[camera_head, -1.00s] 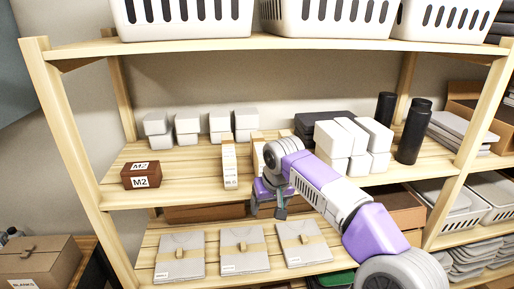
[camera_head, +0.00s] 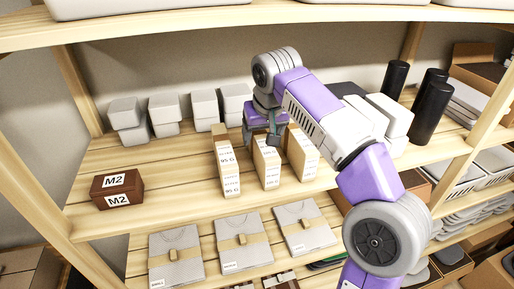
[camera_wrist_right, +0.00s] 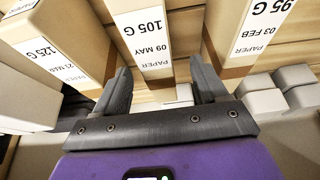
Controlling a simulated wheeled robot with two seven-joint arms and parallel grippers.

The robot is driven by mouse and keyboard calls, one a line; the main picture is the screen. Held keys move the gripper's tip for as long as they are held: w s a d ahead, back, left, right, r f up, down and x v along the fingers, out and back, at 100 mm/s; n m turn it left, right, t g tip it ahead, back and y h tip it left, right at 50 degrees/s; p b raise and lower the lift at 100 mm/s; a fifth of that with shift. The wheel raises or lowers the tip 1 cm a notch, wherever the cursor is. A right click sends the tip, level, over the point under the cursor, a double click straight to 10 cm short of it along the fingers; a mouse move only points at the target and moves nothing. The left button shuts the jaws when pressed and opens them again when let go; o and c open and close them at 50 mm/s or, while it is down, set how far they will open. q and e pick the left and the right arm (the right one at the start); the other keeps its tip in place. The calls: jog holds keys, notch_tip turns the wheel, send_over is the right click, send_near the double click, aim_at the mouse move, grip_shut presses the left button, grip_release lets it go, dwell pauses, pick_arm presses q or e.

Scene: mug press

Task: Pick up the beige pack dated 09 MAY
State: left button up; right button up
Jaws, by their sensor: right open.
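Three upright beige packs stand in a row on the middle shelf. The middle one, marked 105 G, is the 09 MAY pack (camera_head: 268,166); its date reads in the right wrist view (camera_wrist_right: 152,40). Left of it in the head view stands the 95 G pack (camera_head: 228,165), dated 03 FEB (camera_wrist_right: 252,30). Right of it is the 125 G pack (camera_head: 302,155), dated 21 MAR (camera_wrist_right: 45,50). My right gripper (camera_head: 261,139) is open and empty at the top of the middle pack, its fingers (camera_wrist_right: 160,70) at either side of it. Contact cannot be told. My left gripper is not in view.
White boxes (camera_head: 165,112) stand behind at left, and more (camera_head: 388,118) at right beside dark cylinders (camera_head: 431,112). A brown M2 box (camera_head: 117,188) sits at left on the shelf (camera_head: 170,178). Folded grey garments (camera_head: 240,243) lie on the shelf below.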

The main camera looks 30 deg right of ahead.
aim_at(262, 137)
jog(key=shift+s+d+f, duration=0.1)
jog(key=shift+f, duration=0.3)
jog(key=x, duration=0.2)
jog(key=w+x, duration=0.1)
jog(key=x, duration=0.2)
jog(key=shift+d+r, duration=0.2)
jog(key=shift+r, duration=0.05)
jog(key=shift+s+r, duration=0.1)
jog(key=shift+s, duration=0.1)
jog(key=shift+w, duration=0.15)
jog(key=c, duration=0.7)
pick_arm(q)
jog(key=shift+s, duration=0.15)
pick_arm(e)
jog(key=c, duration=0.6)
